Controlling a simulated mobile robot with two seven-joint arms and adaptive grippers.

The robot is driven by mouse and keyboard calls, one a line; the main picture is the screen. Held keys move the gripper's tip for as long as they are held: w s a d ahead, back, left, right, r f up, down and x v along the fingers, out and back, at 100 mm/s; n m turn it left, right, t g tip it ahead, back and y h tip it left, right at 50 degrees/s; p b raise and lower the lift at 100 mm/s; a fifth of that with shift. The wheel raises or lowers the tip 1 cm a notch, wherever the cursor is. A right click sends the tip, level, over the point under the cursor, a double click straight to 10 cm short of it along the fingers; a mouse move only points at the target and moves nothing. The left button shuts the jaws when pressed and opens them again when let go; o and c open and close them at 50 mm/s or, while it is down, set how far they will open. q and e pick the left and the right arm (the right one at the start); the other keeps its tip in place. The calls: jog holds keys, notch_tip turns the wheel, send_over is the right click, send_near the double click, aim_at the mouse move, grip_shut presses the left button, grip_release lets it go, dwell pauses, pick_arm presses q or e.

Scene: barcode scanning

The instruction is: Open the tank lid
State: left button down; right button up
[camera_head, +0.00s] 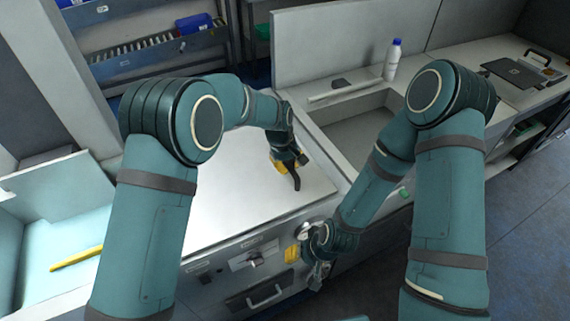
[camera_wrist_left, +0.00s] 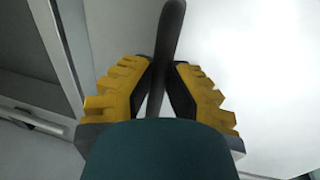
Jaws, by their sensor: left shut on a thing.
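The tank lid (camera_head: 235,190) is a flat, pale panel in the middle of the counter, and it appears to lie flat. A dark bar handle (camera_head: 297,184) is at its right part. My left gripper (camera_head: 286,162), with yellow fingers, is shut on this handle. In the left wrist view the dark bar handle (camera_wrist_left: 170,30) runs between the fingers of my left gripper (camera_wrist_left: 163,75), above the pale lid (camera_wrist_left: 255,60). My right gripper (camera_head: 318,275) hangs in front of the cabinet's front panel, apart from the lid. Its fingers are too small to read.
A sink basin (camera_head: 350,135) lies right of the lid, with a white bottle with a blue cap (camera_head: 392,60) behind it. A yellow stick (camera_head: 76,258) lies in an open compartment at left.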

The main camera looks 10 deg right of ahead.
pick_arm(q)
jog(key=shift+s+d+f, duration=0.1)
jog(key=shift+d+f, duration=0.05)
jog(key=c, duration=0.9)
grip_release()
jog(key=shift+d, duration=0.1)
jog(key=shift+r, duration=0.2)
notch_tip(320, 180, up, 12)
jog(key=a, duration=0.2)
jog(key=shift+s+f, duration=0.2)
jog(key=shift+f, duration=0.05)
jog(key=shift+a, duration=0.1)
